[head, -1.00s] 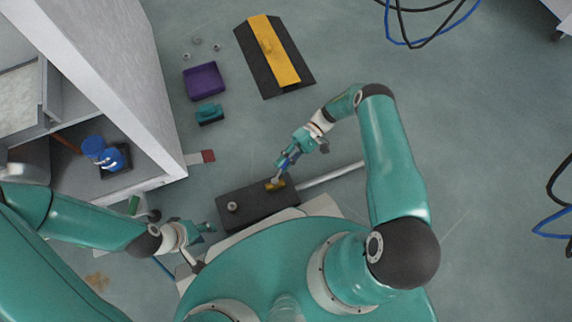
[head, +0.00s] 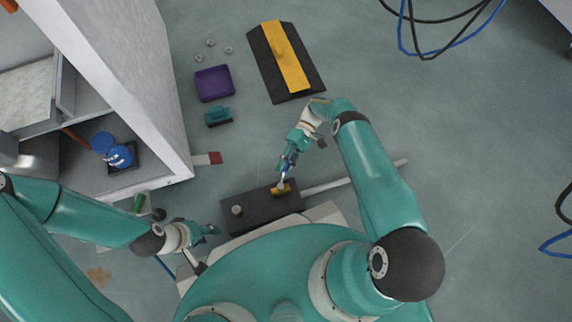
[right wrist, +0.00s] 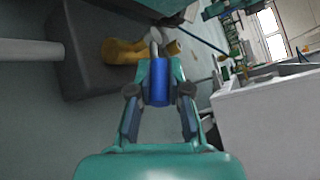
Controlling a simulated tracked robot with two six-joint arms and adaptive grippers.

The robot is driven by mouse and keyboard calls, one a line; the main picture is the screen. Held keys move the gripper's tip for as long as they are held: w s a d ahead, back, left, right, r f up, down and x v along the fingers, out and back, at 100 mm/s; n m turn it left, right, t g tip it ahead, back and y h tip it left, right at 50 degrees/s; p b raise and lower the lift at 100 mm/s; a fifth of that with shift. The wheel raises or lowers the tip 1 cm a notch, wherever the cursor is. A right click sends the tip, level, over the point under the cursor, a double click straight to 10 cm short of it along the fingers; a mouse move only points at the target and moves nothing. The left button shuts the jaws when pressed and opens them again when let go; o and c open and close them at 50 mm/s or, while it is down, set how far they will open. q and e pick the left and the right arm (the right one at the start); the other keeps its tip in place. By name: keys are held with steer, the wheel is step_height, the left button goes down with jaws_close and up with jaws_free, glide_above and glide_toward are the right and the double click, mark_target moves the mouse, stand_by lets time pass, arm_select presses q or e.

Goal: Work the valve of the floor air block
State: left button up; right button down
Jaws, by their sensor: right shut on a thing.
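The floor air block (head: 250,221) is a dark box on the floor in front of my base, with a grey knob on its left part. A brass-yellow valve (head: 280,189) sits at its right part; it also shows in the right wrist view (right wrist: 120,50). The valve's blue handle (right wrist: 158,85) is between the fingers of my right gripper (head: 287,165), which is shut on it. The fingers partly hide the handle in the head view. My left gripper (head: 210,230) hangs left of the block, apart from it; its opening is too small to judge.
A grey pipe (head: 345,182) runs right from the block. A purple tray (head: 214,84), a teal item (head: 218,117) and a black-yellow plate (head: 285,60) lie beyond. A white cabinet (head: 128,85) stands left. Floor to the right is mostly clear, with cables (head: 445,45) at the back.

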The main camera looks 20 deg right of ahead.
steer(key=shift+w+a, duration=0.1)
steer(key=c, duration=1.1)
jaws_free()
steer(key=shift+r, duration=0.7)
step_height(320, 180, up, 8)
steer(key=shift+r, duration=0.25)
